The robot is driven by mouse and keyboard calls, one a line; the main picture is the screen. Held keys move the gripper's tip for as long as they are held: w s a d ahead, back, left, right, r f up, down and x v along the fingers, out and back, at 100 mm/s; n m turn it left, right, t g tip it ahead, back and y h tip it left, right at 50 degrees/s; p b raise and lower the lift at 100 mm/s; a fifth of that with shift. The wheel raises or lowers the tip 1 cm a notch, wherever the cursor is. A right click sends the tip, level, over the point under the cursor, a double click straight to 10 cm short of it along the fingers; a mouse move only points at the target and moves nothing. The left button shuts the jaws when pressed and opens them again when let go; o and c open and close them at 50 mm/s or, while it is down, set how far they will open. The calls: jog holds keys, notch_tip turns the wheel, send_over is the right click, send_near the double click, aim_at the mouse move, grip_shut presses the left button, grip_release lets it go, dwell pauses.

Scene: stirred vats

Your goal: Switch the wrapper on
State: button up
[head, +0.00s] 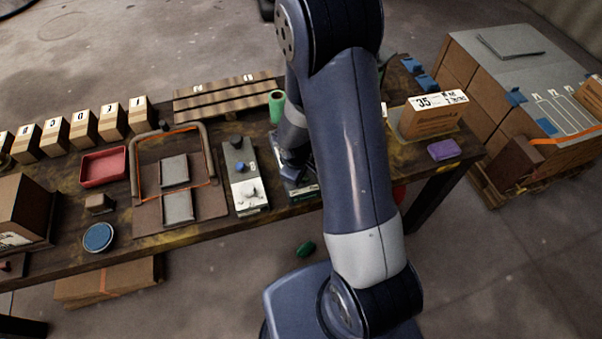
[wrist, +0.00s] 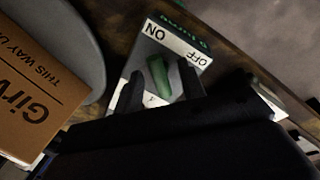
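A switch panel (wrist: 178,48) with the words ON and OFF on a pale strip is in the wrist view, printed upside down there. A green knob (wrist: 158,78) stands on it, slightly tilted; I cannot tell which setting it is at. My gripper (wrist: 160,88) is open, with one dark finger on each side of the knob. I cannot tell whether the fingers touch it. In the head view my gripper (head: 292,172) is over a panel (head: 304,193) on the table, mostly hidden by my arm. Green lettering beside the panel is too blurred to read.
A green roll (head: 276,106) is behind. A labelled carton (head: 428,118) and purple block (head: 443,150) sit to the right. A cardboard box (wrist: 35,95) is near my gripper in the wrist view.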

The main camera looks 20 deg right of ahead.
notch_tip(320, 180, up, 11)
jog(key=s+a, duration=0.1)
jog(key=shift+s+a+f+p, duration=0.15)
jog(key=shift+s+a+p, duration=0.1)
jog(key=shift+p, duration=0.1)
jog(key=shift+f, duration=0.1)
jog(key=f, duration=0.3)
jog(key=w+d+f, duration=0.1)
jog(key=f, duration=0.6)
jog(key=shift+w+d+f+b, duration=0.25)
jog(key=shift+b, duration=0.1)
dwell(0.4)
